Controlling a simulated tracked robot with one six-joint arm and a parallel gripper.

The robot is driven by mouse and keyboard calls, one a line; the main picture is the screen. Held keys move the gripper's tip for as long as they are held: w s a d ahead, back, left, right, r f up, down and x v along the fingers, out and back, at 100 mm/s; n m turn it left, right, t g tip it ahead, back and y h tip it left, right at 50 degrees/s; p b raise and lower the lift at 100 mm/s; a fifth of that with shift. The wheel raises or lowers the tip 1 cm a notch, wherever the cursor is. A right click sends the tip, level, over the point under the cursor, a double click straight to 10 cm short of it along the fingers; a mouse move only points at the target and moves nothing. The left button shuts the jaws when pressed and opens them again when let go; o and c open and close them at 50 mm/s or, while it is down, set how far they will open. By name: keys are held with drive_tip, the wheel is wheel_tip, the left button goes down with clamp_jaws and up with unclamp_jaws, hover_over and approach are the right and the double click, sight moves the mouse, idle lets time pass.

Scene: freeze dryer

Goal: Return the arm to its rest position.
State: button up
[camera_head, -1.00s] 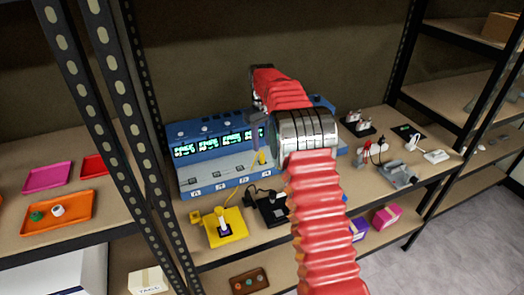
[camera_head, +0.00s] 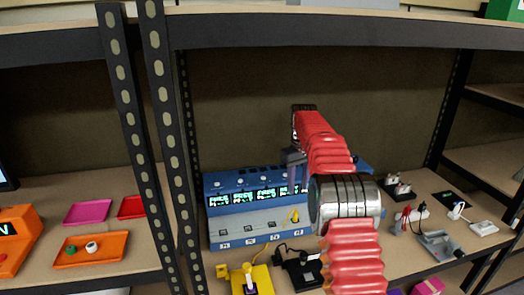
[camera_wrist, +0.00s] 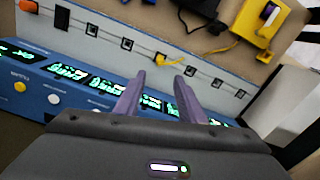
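My arm (camera_head: 330,150) is red and ribbed with a metal joint band (camera_head: 345,198). It reaches up from the bottom right of centre in the head view and bends away toward the shelf. My gripper (camera_head: 293,165) hangs from its far end, in front of the blue device (camera_head: 225,232), and is small and partly hidden there. In the wrist view, the two purple-grey fingers of my gripper (camera_wrist: 159,76) stand apart with nothing between them. Behind them lie the device's lit green displays (camera_wrist: 68,72) and pale front ledge. Contact with the device cannot be told.
Black perforated shelf posts (camera_head: 170,130) stand left of the device, with an upper shelf edge (camera_head: 340,33) above. A yellow unit (camera_head: 250,280) and black unit (camera_head: 300,270) sit before the device. Switches and cables (camera_head: 410,215) lie right. An orange tray (camera_head: 110,250) is left.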

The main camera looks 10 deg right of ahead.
drive_tip(key=shift+m, duration=0.8)
drive_tip(key=f, duration=0.2)
drive_tip(key=s+f, duration=0.1)
drive_tip(key=f, duration=0.1)
drive_tip(key=shift+f, duration=0.3)
drive_tip(key=s+a+r+t, duration=0.2)
drive_tip(key=s+a+r, duration=0.1)
drive_tip(key=s, duration=1.1)
drive_tip(key=s+a+r+m+t, duration=0.1)
drive_tip(key=s+a+r, duration=0.3)
drive_tip(key=s, duration=1.1)
drive_tip(key=s+a+r+m+t, duration=0.1)
drive_tip(key=s+r, duration=0.4)
drive_tip(key=s, duration=0.9)
drive_tip(key=a+t, duration=0.1)
drive_tip(key=a, duration=0.1)
drive_tip(key=shift+s+a+r+t, duration=0.25)
drive_tip(key=shift+a+r+t, duration=0.05)
drive_tip(key=shift+a+r, duration=0.05)
